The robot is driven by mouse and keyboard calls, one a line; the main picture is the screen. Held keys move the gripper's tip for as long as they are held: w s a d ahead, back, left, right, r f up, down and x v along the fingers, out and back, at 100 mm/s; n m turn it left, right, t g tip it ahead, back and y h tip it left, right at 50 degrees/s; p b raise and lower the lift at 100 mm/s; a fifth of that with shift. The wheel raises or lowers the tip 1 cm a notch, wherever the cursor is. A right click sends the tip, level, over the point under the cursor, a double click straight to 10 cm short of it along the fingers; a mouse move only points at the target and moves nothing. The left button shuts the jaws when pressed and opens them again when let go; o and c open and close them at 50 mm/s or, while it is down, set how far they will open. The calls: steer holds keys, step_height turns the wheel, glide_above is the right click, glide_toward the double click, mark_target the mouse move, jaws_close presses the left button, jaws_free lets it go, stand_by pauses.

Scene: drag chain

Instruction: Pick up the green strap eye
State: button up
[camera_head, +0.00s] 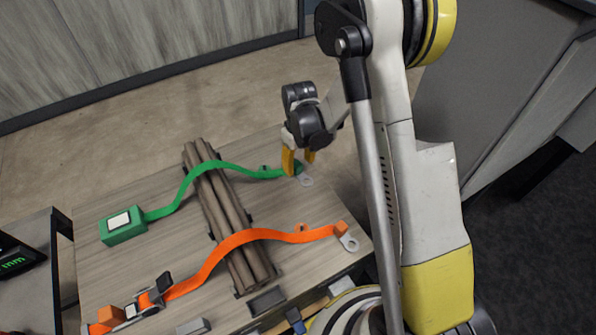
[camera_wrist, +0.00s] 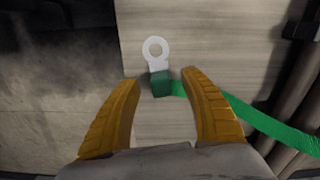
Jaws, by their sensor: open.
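The green strap eye (camera_wrist: 160,83) is a green block with a light metal ring (camera_wrist: 155,52) on its end. In the wrist view it lies on the wooden table top, just beyond and between my fingertips. The green strap (camera_wrist: 252,117) runs from it to the right, past the right finger. In the head view the ring (camera_head: 306,181) shows at the table's far right edge, and my gripper (camera_head: 299,166) hides part of the green block. My gripper is open, pointing down, with yellow fingers on either side and nothing between them. I cannot tell its exact height above the eye.
The green strap crosses brown rods (camera_head: 226,215) to a green box (camera_head: 122,227). An orange strap (camera_head: 239,238) crosses the same rods nearer, with its own metal eye (camera_head: 348,240) at right.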

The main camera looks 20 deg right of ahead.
mark_target(299, 166)
step_height(299, 166, down, 4)
steer(key=shift+r+b, duration=0.1)
steer(key=shift+b, duration=0.5)
jaws_close()
steer(key=shift+r, duration=0.1)
